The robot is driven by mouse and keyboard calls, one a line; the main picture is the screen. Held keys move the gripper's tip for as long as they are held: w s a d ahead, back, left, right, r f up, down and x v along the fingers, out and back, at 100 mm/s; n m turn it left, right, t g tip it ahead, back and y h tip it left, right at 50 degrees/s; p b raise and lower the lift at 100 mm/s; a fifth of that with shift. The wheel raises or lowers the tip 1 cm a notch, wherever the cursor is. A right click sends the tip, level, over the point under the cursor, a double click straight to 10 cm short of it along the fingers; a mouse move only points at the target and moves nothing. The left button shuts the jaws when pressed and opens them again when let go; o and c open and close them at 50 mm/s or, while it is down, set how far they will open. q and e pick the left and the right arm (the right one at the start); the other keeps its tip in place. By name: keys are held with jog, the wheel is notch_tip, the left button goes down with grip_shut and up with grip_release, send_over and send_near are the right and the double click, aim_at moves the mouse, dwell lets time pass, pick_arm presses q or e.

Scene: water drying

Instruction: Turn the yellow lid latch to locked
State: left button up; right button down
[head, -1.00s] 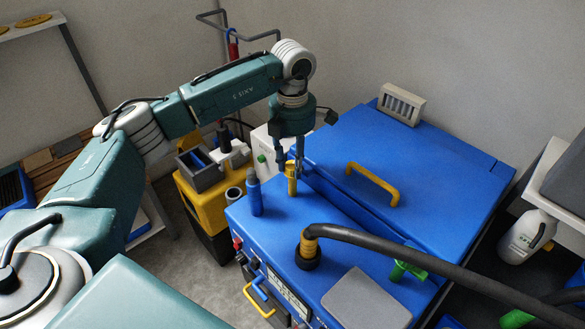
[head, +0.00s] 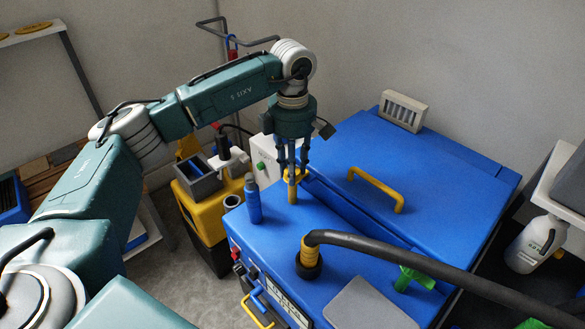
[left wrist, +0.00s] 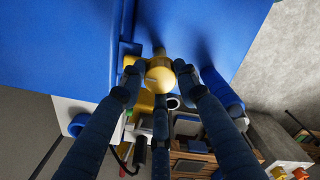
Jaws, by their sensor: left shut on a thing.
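The yellow lid latch (head: 292,190) stands upright on the blue machine top, beside the front edge of the blue lid (head: 425,160). My left gripper (head: 292,168) points straight down over it, with its fingers shut around the latch's upper part. In the left wrist view the latch's round yellow top (left wrist: 160,76) sits between the three dark fingers (left wrist: 160,85). The fingers partly hide the latch, and I cannot tell its lock position. My right gripper is not in view.
A blue bottle-like post (head: 253,200) stands just left of the latch. A yellow handle (head: 378,188) rises from the lid. A thick black hose (head: 420,258) crosses the front, near a green valve handle (head: 414,279). A grey vented box (head: 402,109) sits at the back.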

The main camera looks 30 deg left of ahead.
pick_arm(q)
jog(key=shift+r, duration=0.1)
jog(key=o, duration=1.2)
jog(key=shift+c, duration=0.2)
notch_tip(320, 180, up, 12)
